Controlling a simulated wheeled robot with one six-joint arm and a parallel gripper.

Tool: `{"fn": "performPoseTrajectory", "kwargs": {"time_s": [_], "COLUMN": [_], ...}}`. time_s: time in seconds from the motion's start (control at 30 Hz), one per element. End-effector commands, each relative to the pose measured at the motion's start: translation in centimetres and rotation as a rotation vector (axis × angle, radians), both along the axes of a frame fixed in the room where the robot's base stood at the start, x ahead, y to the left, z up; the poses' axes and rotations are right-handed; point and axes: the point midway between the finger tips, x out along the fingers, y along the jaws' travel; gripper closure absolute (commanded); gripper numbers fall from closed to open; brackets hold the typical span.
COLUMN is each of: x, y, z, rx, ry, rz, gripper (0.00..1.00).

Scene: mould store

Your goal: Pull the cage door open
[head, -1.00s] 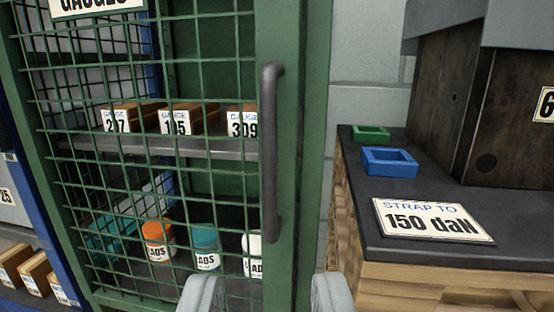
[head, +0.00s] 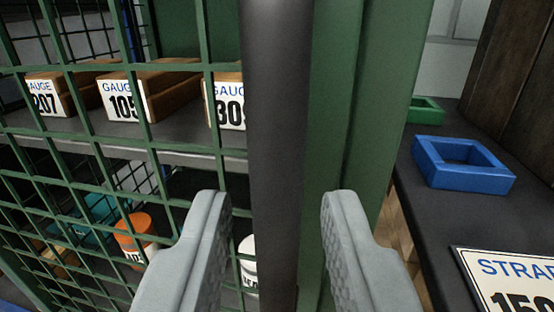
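The cage door (head: 335,120) has a green frame with green wire mesh on its left, and it looks shut. Its dark grey vertical bar handle (head: 275,130) runs from the top to the bottom of the view; both its ends are out of view. My gripper (head: 275,215) is open. One grey finger is left of the handle, in front of the mesh, and the other is right of it, in front of the green frame. The handle shows between the fingers, with a gap on each side. I cannot tell how deep it sits between them.
Behind the mesh, wooden gauge boxes (head: 165,90) stand on a shelf (head: 185,155), with an orange jar (head: 133,235) and other containers below. At right, a dark-topped bench (head: 430,225) holds a blue square tray (head: 463,165), a green tray (head: 425,110) and a strap sign (head: 510,285).

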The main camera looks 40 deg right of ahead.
Motion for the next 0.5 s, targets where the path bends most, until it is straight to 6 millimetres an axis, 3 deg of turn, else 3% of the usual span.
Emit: {"fn": "performPoseTrajectory", "kwargs": {"time_s": [0.47, 0.5], "x": [0.90, 0.90], "y": [-0.85, -0.85], "z": [-0.01, -0.01], "rx": [0.001, 0.001], "ry": [0.001, 0.001], "rz": [0.000, 0.000], "gripper": [0.71, 0.77]}}
